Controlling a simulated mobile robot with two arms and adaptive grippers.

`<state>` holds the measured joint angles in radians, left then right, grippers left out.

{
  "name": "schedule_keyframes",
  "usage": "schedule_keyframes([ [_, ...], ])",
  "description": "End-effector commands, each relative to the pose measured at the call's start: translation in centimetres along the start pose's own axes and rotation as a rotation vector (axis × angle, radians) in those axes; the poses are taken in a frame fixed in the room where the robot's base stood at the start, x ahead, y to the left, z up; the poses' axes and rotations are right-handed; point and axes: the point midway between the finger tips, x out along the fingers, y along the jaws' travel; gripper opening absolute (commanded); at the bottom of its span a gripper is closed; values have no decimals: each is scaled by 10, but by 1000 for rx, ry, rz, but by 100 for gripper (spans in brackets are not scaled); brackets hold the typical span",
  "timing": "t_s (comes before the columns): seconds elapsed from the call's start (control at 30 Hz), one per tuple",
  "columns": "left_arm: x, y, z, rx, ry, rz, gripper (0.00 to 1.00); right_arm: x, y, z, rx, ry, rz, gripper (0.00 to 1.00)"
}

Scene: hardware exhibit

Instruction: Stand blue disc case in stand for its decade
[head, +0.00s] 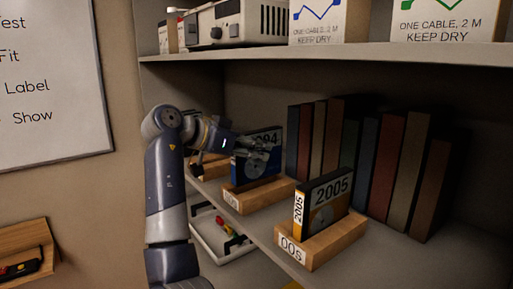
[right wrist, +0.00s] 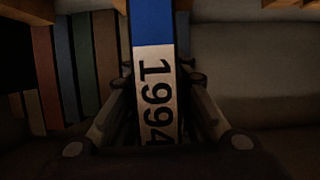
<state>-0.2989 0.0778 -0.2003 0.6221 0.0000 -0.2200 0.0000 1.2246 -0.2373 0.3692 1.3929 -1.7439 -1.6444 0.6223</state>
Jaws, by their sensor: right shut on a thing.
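The blue disc case (head: 243,170) is upright at the middle wooden stand (head: 268,194), its dark face showing part of "1994". My right gripper (head: 262,148) is shut on it from the left and partly covers its face. In the right wrist view, the case's spine (right wrist: 156,95) reads "1994" on white below a blue band, between my fingers. The case's lower edge meets the stand in the picture; I cannot tell whether it is seated in the slot. The middle stand's label is too small to read. My left gripper is not in view.
A nearer wooden stand (head: 335,240), its label looking like "00s", holds a yellow-edged "2005" case (head: 327,202). Another wooden stand (head: 208,166) is partly hidden behind my arm. A row of books (head: 390,165) stands behind. A shelf (head: 330,53) with boxes hangs above.

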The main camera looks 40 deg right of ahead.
Motion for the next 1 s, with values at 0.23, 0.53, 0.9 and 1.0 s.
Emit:
schedule_keyframes([
  [0.23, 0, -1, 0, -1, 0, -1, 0, 0, 0, 0, 1, 1, 0, 0],
  [0.53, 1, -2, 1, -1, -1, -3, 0, 2, 1, 2, 1, 2, 1, 0],
  [0.9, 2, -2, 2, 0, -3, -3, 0, 2, 1, 4, 1, 2, 1, 0],
  [1.0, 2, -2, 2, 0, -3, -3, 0, 2, 1, 4, 1, 2, 1, 0],
])
